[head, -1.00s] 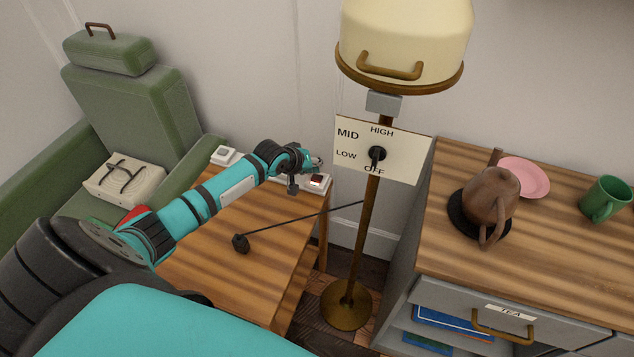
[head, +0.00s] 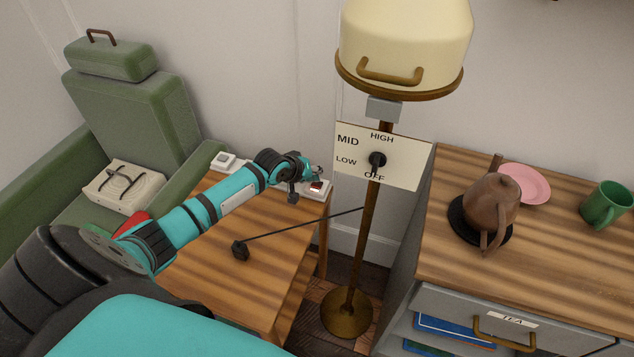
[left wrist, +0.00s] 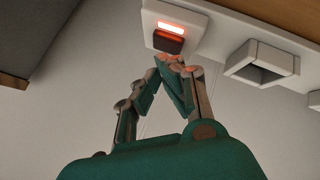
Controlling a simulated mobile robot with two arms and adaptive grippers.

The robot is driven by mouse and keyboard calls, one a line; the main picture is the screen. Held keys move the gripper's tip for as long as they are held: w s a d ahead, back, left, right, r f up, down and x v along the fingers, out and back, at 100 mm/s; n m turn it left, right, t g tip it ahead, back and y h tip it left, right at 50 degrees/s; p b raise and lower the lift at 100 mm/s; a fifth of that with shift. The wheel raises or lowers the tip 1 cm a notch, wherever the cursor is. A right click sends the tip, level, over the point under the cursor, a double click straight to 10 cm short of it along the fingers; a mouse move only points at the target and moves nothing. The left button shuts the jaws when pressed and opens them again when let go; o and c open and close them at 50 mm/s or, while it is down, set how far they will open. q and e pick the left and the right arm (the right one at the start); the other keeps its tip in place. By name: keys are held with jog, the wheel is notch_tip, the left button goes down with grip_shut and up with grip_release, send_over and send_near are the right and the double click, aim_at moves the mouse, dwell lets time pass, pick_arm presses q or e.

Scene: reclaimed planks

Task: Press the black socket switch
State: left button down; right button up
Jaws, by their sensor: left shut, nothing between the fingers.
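The socket switch (head: 316,186) is a small dark rocker on a white socket strip (head: 302,192) at the far right corner of the wooden side table. In the left wrist view the rocker (left wrist: 168,42) is dark with a glowing red-white bar along one edge. My left gripper (head: 317,172) is shut and empty at the switch. In the left wrist view its fingertips (left wrist: 172,62) come together just below the rocker, with a red glow on them. I cannot tell whether they touch it. My right gripper is not in view.
A square opening (left wrist: 262,62) is beside the switch. A floor lamp (head: 370,215) with a dial plate (head: 405,165) stands close right of the table. A black block (head: 240,250) with a cord lies on the table (head: 265,285). A green armchair (head: 130,110) is at left.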

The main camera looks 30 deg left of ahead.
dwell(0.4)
pick_arm(q)
jog(key=shift+f, duration=0.15)
jog(key=shift+f, duration=0.3)
jog(key=shift+r+p, duration=0.45)
jog(key=shift+p, duration=0.3)
